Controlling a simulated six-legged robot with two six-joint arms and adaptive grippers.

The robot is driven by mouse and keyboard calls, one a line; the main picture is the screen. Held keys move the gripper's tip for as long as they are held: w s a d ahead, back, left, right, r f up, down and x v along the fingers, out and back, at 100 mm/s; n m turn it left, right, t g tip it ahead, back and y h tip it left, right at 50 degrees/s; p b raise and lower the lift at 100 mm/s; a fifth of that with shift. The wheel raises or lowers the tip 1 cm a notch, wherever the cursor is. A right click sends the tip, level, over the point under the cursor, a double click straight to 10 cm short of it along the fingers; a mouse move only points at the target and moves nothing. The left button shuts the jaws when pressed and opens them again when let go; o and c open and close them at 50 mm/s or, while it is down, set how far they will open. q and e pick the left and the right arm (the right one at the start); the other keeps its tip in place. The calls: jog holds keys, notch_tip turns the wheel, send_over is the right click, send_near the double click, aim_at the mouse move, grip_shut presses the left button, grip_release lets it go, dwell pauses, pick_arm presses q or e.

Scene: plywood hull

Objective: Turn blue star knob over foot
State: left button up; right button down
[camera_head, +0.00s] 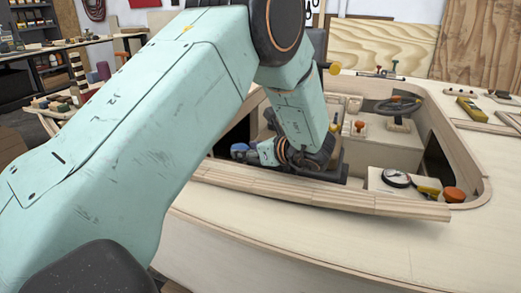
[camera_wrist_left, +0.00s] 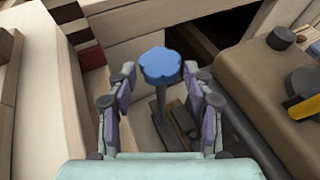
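The blue star knob (camera_wrist_left: 161,65) stands on a dark stem, between and slightly beyond my left gripper's fingertips in the left wrist view. A blue patch of the knob (camera_head: 239,148) shows at the tip of my left gripper in the head view. My left gripper (camera_wrist_left: 165,82) is open, with lilac-grey fingers on both sides of the knob and visible gaps. In the head view the left gripper (camera_head: 254,152) points left, low inside the hull opening, mostly blocked by my own arm. The foot below the knob is partly hidden. My right gripper is not in view.
The plywood hull's curved front rim (camera_head: 330,196) runs close below my left wrist. A steering wheel (camera_head: 398,105), a gauge (camera_head: 397,178) and an orange knob (camera_head: 454,194) lie to the right. A brown box (camera_wrist_left: 275,85) stands right of the gripper in the wrist view.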

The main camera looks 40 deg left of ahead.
pick_arm(q)
jog(key=v, duration=1.1)
